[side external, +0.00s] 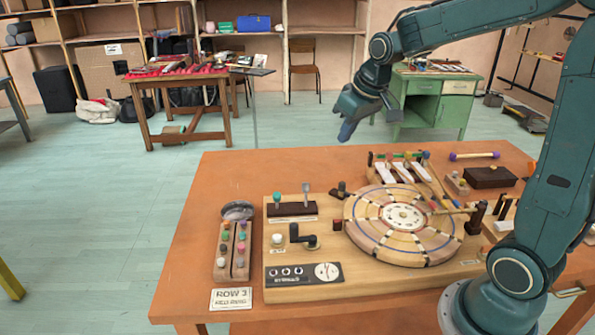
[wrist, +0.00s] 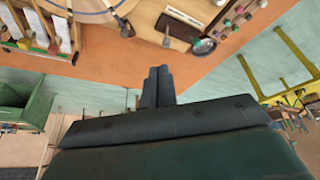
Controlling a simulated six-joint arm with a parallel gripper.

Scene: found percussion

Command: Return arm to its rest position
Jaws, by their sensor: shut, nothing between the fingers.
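My gripper (side external: 347,129) hangs in the air above the far edge of the orange table (side external: 228,178), fingers pointing down and to the left in the side view. In the wrist view my gripper (wrist: 158,74) shows its two dark fingers side by side, closed together with nothing between them. My arm is folded up and over the right part of the table. The gripper is clear of the table and touches nothing.
A wooden board with a round segmented disc (side external: 404,218), a crank (side external: 300,236) and levers fills the table's middle. A peg rack (side external: 233,250), a small dish (side external: 238,210) and a row of white bars (side external: 395,172) stand around it. A purple-ended mallet (side external: 474,155) lies at the back right.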

